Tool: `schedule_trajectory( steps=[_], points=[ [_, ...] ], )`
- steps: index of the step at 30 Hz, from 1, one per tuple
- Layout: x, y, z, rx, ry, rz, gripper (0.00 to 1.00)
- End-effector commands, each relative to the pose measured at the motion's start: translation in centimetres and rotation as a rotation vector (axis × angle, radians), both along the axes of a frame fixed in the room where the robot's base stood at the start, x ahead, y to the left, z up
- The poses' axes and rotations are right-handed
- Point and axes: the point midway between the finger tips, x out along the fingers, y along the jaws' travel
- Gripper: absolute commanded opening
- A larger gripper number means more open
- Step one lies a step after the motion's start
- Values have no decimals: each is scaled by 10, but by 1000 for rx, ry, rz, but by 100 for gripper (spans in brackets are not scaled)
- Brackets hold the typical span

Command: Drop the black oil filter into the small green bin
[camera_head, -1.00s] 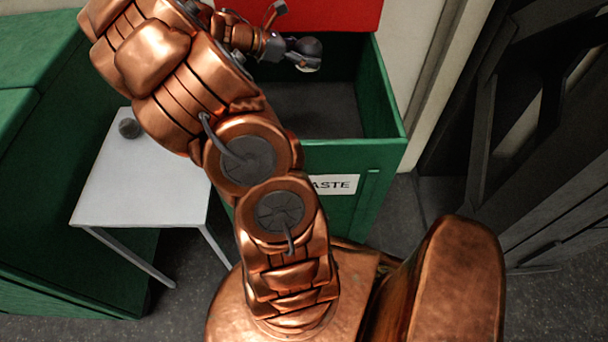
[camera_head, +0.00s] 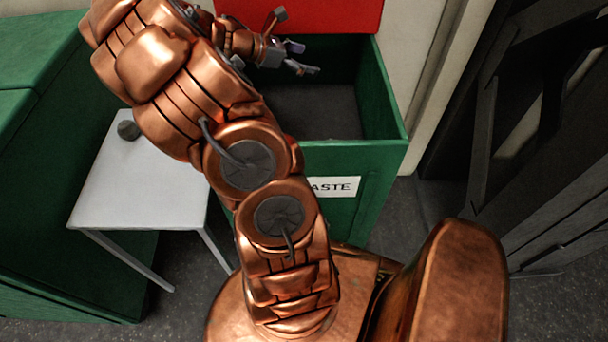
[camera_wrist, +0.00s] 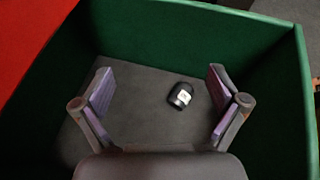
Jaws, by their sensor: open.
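The small green bin (camera_head: 385,95) stands open behind my arm, with a white label ending in "ASTE" on its front. My gripper (camera_head: 303,58) is over the bin's opening, with its fingers spread and nothing between them. In the wrist view my gripper (camera_wrist: 160,110) looks down into the bin. The black oil filter (camera_wrist: 180,95), with a white label, shows inside the bin, below the fingers and apart from them. I cannot tell whether it is resting on the floor. The filter cannot be seen in the head view.
A red panel (camera_head: 310,14) rises at the back of the bin. A white table (camera_head: 140,190) stands left of the bin with a small dark round object (camera_head: 128,129) on it. A large green container (camera_head: 40,180) is at the far left. Dark metal structures (camera_head: 550,150) stand at the right.

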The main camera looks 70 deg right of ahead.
Motion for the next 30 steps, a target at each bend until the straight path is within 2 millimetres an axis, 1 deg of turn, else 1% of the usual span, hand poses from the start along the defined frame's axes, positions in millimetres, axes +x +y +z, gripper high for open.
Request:
schedule_trajectory(
  steps=[5,8,21,25,30],
  points=[
    [3,2,2,0,-1,1,97],
    [10,8,6,-1,-2,4,97],
    [65,55,40,-1,-4,6,97],
    [75,65,47,-1,1,2,97],
    [82,71,51,0,0,1,97]
  ],
)
